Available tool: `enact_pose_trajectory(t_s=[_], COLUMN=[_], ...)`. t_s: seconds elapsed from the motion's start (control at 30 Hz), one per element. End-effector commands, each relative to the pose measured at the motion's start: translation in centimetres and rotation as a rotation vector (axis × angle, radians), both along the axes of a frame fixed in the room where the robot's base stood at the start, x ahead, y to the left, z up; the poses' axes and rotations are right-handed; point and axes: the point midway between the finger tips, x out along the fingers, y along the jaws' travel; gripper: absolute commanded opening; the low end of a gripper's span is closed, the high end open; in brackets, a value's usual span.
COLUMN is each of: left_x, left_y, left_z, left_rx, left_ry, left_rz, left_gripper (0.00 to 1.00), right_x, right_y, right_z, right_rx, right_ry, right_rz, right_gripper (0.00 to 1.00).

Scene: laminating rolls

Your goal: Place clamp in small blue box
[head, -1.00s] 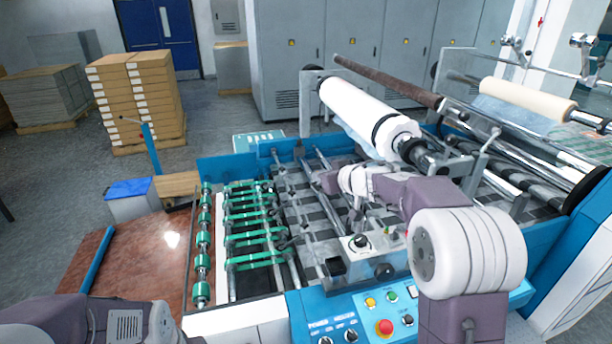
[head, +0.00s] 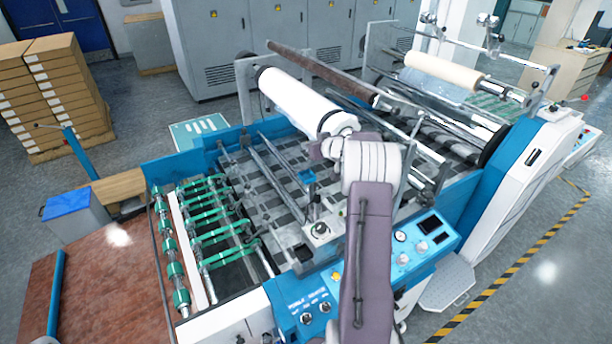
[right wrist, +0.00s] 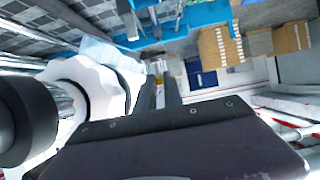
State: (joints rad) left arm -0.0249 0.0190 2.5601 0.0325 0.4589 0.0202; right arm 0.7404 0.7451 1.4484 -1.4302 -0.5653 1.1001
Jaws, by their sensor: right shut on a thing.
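My right gripper (head: 320,150) is beside the near end of the white film roll (head: 300,101) on the machine, with the forearm rising from the bottom of the head view. In the right wrist view the narrow fingers (right wrist: 162,80) are shut, with a small yellowish bit between them. The held thing, taken as the clamp, is mostly hidden. My left gripper is not in view.
The laminating machine has green rollers (head: 215,222) at its left and a blue control panel (head: 425,240) in front. A dark shaft (head: 320,70) crosses behind the white roll. Stacked cartons (head: 50,95) stand at the far left.

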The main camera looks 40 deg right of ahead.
Motion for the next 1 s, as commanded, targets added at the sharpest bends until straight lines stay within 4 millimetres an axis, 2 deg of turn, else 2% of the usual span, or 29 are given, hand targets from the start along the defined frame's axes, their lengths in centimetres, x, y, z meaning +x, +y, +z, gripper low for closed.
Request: enact_pose_trajectory(t_s=[0.1, 0.2, 0.3, 0.43, 0.6, 0.7, 1.0], left_x=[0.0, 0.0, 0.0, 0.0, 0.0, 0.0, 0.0], left_y=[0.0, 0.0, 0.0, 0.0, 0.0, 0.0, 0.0], left_z=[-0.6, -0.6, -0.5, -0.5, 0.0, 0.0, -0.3], left_rx=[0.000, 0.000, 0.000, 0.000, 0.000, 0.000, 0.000], left_ry=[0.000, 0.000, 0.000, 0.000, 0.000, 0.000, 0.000], left_rz=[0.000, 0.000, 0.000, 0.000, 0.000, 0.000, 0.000], left_gripper=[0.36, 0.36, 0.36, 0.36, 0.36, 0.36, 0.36], right_x=[0.0, 0.0, 0.0, 0.0, 0.0, 0.0, 0.0], right_y=[0.1, 0.1, 0.1, 0.1, 0.1, 0.1, 0.1], right_z=[-2.9, -4.9, -6.0, -6.4, -9.1, -9.9, -10.2], right_rx=[0.006, 0.004, 0.003, 0.001, 0.004, 0.001, 0.001], right_ry=[0.005, 0.006, 0.003, 0.002, 0.005, 0.002, 0.002], right_rz=[0.000, 0.001, 0.001, 0.002, 0.002, 0.002, 0.001], right_gripper=[0.00, 0.00, 0.00, 0.00, 0.00, 0.00, 0.00])
